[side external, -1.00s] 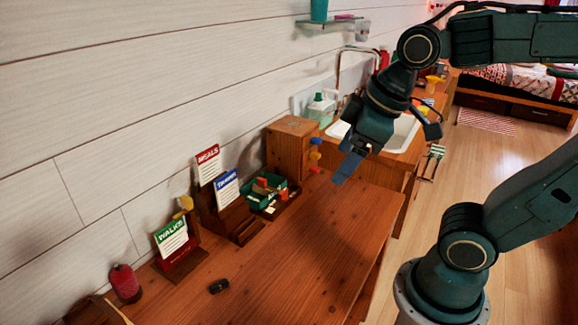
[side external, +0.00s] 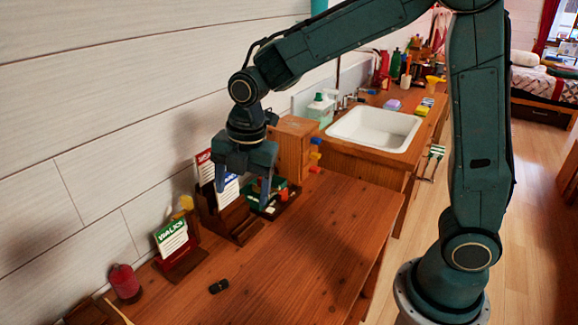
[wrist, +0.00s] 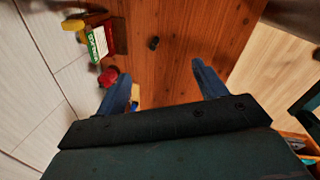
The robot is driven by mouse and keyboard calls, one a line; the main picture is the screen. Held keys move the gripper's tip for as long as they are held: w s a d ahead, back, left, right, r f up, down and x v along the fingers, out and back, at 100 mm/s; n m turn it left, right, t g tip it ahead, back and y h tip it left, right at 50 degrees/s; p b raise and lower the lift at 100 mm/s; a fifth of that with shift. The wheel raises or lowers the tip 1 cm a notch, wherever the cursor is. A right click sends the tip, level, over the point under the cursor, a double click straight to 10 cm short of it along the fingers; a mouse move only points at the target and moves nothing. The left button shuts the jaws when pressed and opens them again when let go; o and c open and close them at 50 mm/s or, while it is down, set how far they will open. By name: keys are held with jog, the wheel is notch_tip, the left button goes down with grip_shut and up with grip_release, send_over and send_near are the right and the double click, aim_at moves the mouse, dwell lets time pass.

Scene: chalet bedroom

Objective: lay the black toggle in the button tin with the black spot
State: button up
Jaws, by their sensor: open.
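The black toggle (side external: 218,286) lies on the bare wooden tabletop (side external: 310,235), toward the table's near left part. It also shows in the wrist view as a small dark piece (wrist: 153,43), beyond the fingertips and between their lines. My gripper (side external: 243,197) is open and empty, pointing down above the back of the table, in front of the card holders. In the wrist view my gripper (wrist: 160,75) has its two blue fingers wide apart. The toggle is clear of both fingers. I cannot make out a button tin with a black spot in either view.
A red canister (side external: 123,283) and a green WALKS card (side external: 171,238) in a stand line the wall. A green bin (side external: 281,190), partly hidden by my gripper, sits before a small wooden cabinet (side external: 293,140). A sink (side external: 375,130) lies beyond.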

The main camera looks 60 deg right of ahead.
jog(key=w+a+f+n+g, duration=0.1)
jog(key=w+a+f+n, duration=0.2)
jog(key=f+n, duration=0.25)
jog(key=w+a+f+n+g, duration=0.1)
jog(key=w+a+f+n, duration=0.2)
jog(key=f+n, duration=0.3)
jog(key=m, duration=0.2)
send_over(219, 284)
jog(key=shift+w+f, duration=0.1)
jog(key=shift+f, duration=4.75)
jog(key=shift+f, duration=2.6)
jog(key=c, duration=1.1)
jog(key=shift+r, duration=0.15)
